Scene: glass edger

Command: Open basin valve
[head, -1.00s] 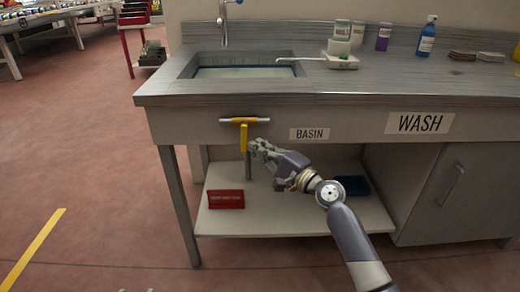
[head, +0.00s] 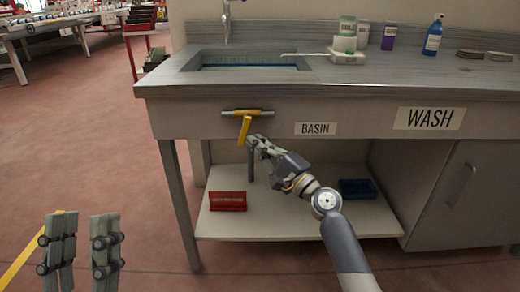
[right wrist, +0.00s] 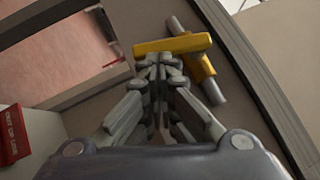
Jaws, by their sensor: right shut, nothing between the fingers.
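The basin valve has a yellow lever (head: 244,130) on a short grey bar (head: 263,113), on the front panel of the wash bench left of the BASIN label (head: 315,129). The lever hangs down, its lower end tilted slightly left. My right gripper (head: 254,141) is shut and empty, its fingertips just right of the lever's lower end. In the right wrist view the yellow lever (right wrist: 172,45) lies right beyond the fingertips (right wrist: 158,65); I cannot tell whether they touch. My left gripper (head: 81,228) is at the lower left, its fingers apart and empty, away from the bench.
The sink basin (head: 190,66) is set in the bench top above the valve. A grey pipe (head: 250,172) stands below the panel. The lower shelf (head: 290,222) holds a red sign (head: 228,201) and a blue tray (head: 357,189).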

